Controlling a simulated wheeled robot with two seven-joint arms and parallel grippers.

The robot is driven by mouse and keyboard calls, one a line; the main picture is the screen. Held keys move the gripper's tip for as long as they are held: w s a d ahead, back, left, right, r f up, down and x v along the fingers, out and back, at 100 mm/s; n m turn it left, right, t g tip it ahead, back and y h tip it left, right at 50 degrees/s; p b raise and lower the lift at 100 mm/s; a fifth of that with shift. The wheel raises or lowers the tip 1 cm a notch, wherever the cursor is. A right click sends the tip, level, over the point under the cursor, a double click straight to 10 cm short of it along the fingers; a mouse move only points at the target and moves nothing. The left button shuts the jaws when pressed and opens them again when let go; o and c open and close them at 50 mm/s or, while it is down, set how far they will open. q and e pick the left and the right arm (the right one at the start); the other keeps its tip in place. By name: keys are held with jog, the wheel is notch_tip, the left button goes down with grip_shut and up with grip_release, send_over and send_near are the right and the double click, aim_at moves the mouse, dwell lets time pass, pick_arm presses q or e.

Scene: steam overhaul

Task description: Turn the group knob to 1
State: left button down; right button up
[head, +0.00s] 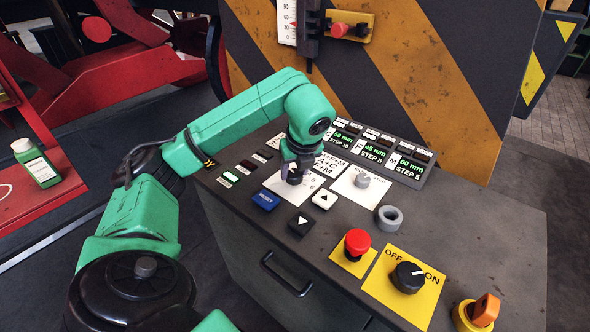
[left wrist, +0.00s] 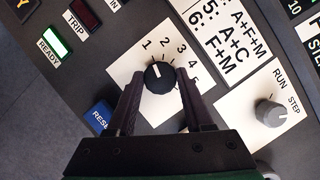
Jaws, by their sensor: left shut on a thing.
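The group knob (left wrist: 157,76) is a small round black dial on a white plate (left wrist: 126,70) marked 1 to 5. Its white pointer mark tilts up and slightly left, toward the 1. My left gripper (left wrist: 158,80) reaches down with one dark finger on each side of the knob and is shut on it. In the head view my left gripper (head: 295,170) stands over the plate (head: 312,184) and mostly hides the knob. My right gripper is not in view.
Beside the plate are the RUN/STEP knob (head: 362,180), the blue reset button (head: 266,200) and two arrow buttons, white (head: 325,199) and black (head: 300,224). A red button (head: 357,242) and an OFF/ON knob (head: 407,277) sit nearer the right. A striped panel (head: 400,70) rises behind.

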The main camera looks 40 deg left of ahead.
aim_at(294, 172)
pick_arm(q)
jog(key=shift+c, duration=1.4)
grip_release()
jog(key=shift+d+r, duration=0.1)
jog(key=shift+r, duration=0.2)
jog(key=v, duration=0.3)
jog(key=shift+r+p, duration=0.3)
jog(key=shift+p, duration=0.1)
jog(key=p+v, duration=0.7)
jog(key=v, duration=0.3)
jog(key=shift+s+d+r, duration=0.1)
jog(key=shift+d+r, duration=0.05)
